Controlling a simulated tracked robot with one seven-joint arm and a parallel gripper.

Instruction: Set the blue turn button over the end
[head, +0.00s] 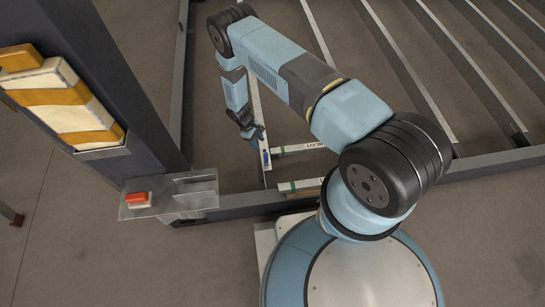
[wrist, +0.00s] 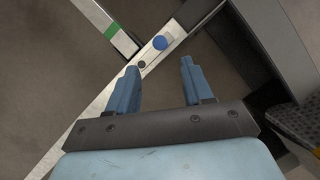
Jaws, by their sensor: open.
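The blue turn button (wrist: 160,42) shows in the wrist view as a small round blue piece on a pale metal strip (wrist: 80,130). It lies just beside the end of a white bar with a green band (wrist: 112,31), with a small gap between them in that view. In the head view the button (head: 265,157) is a small blue spot near a bar's left end. My gripper (wrist: 158,78) is open and empty. Its fingers point toward the strip, with the button beyond and between their tips. In the head view my gripper (head: 254,134) hangs just above the button.
A dark post (head: 110,80) with an orange and white block (head: 65,100) stands left. A clear shelf (head: 190,195) holds a red and white item (head: 138,198). Long frame rails run at upper right.

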